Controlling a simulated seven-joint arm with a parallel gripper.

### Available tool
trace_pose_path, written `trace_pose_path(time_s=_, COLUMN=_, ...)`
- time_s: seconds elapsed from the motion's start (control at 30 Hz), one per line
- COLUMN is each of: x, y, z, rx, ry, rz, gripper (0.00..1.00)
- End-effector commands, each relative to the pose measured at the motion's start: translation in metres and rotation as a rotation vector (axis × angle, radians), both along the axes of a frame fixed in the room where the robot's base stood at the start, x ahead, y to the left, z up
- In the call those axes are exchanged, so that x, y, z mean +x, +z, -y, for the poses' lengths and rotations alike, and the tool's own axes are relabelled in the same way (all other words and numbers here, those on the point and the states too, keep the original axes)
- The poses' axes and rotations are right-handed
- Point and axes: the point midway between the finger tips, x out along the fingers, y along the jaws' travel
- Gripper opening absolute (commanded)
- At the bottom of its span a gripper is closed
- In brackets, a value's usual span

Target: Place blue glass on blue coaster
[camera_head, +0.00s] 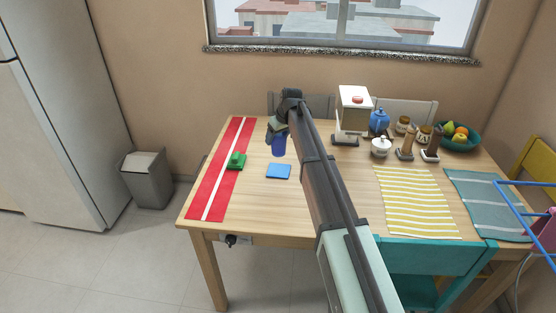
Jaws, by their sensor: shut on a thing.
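The blue glass (279,147) is a small dark blue cup, upright at the lower end of my gripper (277,134). My gripper is shut on it. The gripper's fingers and wrist hide the upper part of the glass. I cannot tell whether its base touches the table. The blue coaster (279,171) is a flat light blue square on the wooden table, nearer to the front edge than the glass. In the picture the glass is just above the coaster, with a narrow strip of table between them.
A green object (237,160) lies on the red runner (211,194) left of the coaster. A white-and-brown dispenser (354,108), a blue pitcher (379,121), several jars and a fruit bowl (458,142) stand at the back right. My arm crosses the table right of the coaster.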

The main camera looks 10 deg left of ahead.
Motion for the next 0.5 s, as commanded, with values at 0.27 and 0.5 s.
trace_pose_path(time_s=0.27, x=0.000, y=-0.042, z=0.000, rx=0.000, ry=-0.001, rz=-0.001, gripper=0.37)
trace_pose_path(time_s=0.5, x=0.000, y=-0.061, z=0.000, rx=0.001, ry=-0.002, rz=-0.001, gripper=0.37)
